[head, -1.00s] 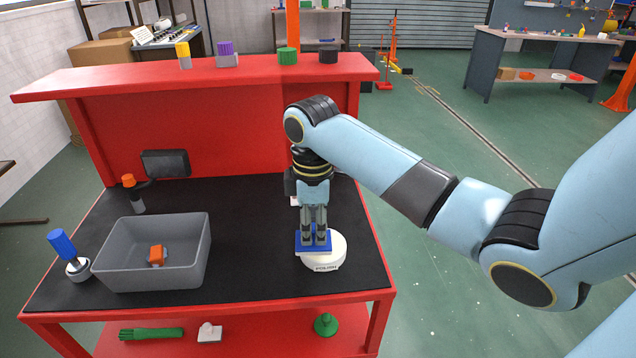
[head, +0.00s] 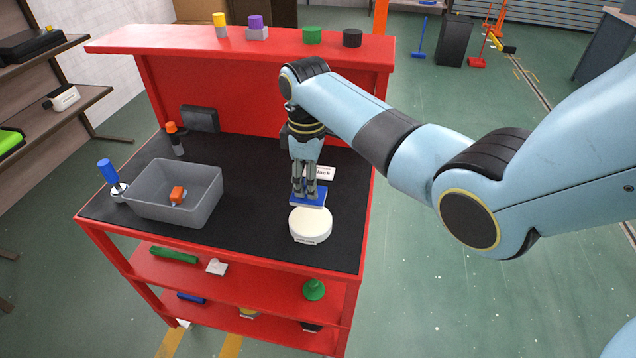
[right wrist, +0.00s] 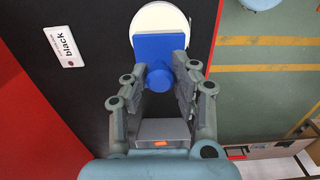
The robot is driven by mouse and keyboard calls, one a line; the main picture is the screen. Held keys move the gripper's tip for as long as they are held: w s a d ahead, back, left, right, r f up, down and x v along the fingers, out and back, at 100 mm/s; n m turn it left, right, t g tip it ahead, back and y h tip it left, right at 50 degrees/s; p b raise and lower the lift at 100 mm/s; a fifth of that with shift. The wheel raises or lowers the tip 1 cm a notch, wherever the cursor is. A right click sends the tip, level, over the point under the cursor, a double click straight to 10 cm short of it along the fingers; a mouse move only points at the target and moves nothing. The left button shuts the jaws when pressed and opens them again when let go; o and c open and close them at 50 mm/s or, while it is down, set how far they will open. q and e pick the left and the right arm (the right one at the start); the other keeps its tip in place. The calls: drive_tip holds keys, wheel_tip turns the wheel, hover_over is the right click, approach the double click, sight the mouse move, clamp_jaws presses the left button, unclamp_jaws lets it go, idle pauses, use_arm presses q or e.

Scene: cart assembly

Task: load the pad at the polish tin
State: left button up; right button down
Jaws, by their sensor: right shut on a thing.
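The polish tin (head: 310,226) is a round white tin standing on the black cart top near its front right. My right gripper (head: 311,188) points down and is shut on the knob of a blue pad (head: 306,198). The pad is a flat square block at the tin's back edge; whether it touches the tin I cannot tell. In the right wrist view the pad (right wrist: 153,46) hides part of the white tin (right wrist: 160,17), and its round knob (right wrist: 159,78) is between my fingers (right wrist: 156,84). My left gripper is out of view.
A grey bin (head: 150,203) with an orange part (head: 177,195) stands left on the cart top, beside a blue-handled tool (head: 108,172). A white label reading "black" (right wrist: 68,46) lies behind the tin. A red ledge (head: 270,48) bears several small coloured things. The middle is clear.

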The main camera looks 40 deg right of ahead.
sight(310, 201)
drive_tip(key=shift+f, duration=0.15)
drive_tip(key=shift+s+d+f, duration=0.15)
drive_tip(key=shift+f, duration=0.45)
wheel_tip(310, 201, down, 3)
drive_tip(key=shift+f+b, duration=0.1)
drive_tip(key=shift+b, duration=1)
drive_tip(key=shift+f+b, duration=0.6)
drive_tip(key=shift+b, duration=0.05)
drive_tip(key=shift+f, duration=0.45)
drive_tip(key=shift+f, duration=0.1)
idle(0.5)
